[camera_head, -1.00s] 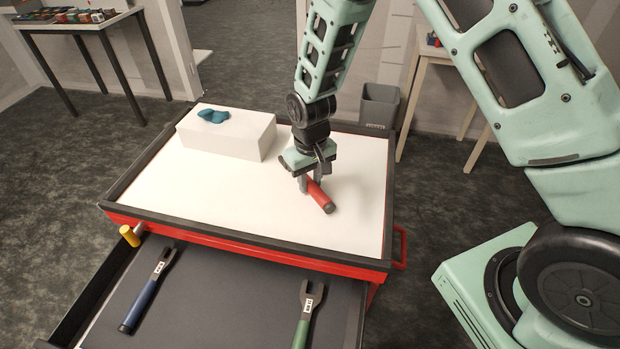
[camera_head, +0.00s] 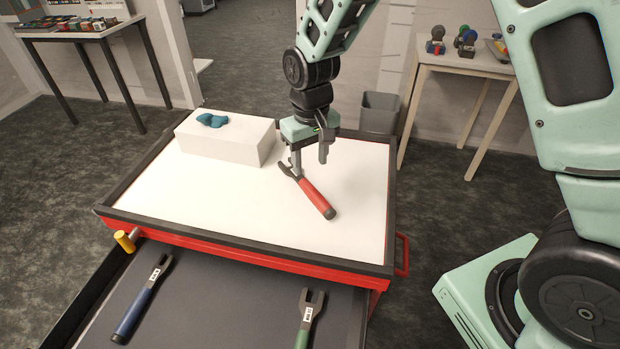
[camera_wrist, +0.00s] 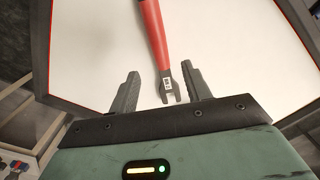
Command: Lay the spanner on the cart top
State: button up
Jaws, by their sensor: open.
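The spanner (camera_head: 314,196) has a red handle with a dark end and a grey forked head. It lies on the white cart top (camera_head: 240,205), right of the middle. My gripper (camera_head: 309,168) is open just above the head end. In the wrist view the fingers of my gripper (camera_wrist: 160,85) stand apart on either side of the spanner's head, with a gap to each side.
A white box (camera_head: 226,140) with a teal object (camera_head: 212,119) on it stands at the cart's back left. Below, an open drawer (camera_head: 225,305) holds a blue-handled spanner (camera_head: 139,306) and a green-handled spanner (camera_head: 308,318). A dark raised rim (camera_head: 245,242) edges the cart top.

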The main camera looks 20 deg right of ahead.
jog(key=s+a+r+n+y, duration=0.1)
jog(key=s+a+r+n, duration=0.15)
jog(key=s+r, duration=0.35)
jog(key=s+a+r+n, duration=0.1)
jog(key=s+a+r, duration=0.3)
jog(key=s, duration=0.5)
jog(key=s+d+n, duration=0.1)
jog(key=s+n, duration=0.1)
jog(key=s, duration=0.9)
jog(key=shift+d+b, duration=0.15)
jog(key=shift+b, duration=0.15)
jog(key=shift+r, duration=0.1)
